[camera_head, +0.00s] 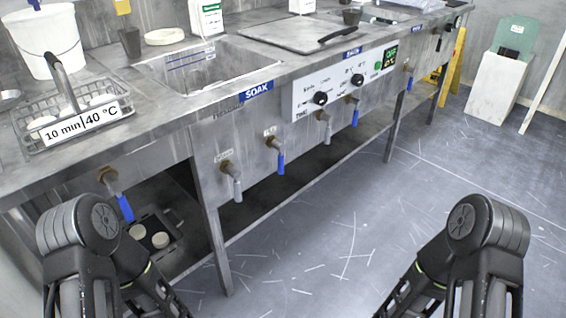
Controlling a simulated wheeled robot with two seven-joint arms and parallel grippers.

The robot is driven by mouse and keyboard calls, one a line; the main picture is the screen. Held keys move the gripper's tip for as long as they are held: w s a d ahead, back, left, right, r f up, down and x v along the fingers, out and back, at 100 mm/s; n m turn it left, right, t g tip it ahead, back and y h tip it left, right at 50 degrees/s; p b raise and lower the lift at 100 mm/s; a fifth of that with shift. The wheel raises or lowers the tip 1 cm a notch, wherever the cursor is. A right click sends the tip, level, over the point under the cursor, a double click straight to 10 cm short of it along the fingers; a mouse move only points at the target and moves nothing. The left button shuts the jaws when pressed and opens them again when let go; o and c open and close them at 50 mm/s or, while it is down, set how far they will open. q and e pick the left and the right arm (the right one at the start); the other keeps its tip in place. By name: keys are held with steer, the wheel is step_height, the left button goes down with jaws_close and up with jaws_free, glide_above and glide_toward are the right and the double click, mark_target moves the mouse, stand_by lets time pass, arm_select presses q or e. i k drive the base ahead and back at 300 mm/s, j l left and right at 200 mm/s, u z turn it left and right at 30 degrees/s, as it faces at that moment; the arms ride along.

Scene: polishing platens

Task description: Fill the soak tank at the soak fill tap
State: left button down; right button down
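The soak tank is an open steel basin (190,78) sunk in the bench top, with a blue SOAK label (256,90) on the front edge. Its inside looks bare grey; I cannot tell whether it holds any water. Below it on the front panel are a tap with a grey lever (236,184) and a tap with a blue lever (281,162). Both levers hang down. Small tags above them are too small to read surely. My two arms show at the bottom left and bottom right, but neither gripper is in view.
A wire basket (72,128) tagged "10 min 40 °C" holds pale discs, left of the tank. A control panel (340,85) with knobs and more taps lies right of it. A white bucket (47,40) stands at back left. The floor (330,225) ahead is clear.

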mark_target(281, 161)
steer(key=k+l+z, duration=0.15)
steer(key=l+z, duration=0.8)
steer(key=l, duration=0.15)
steer(key=k, duration=0.05)
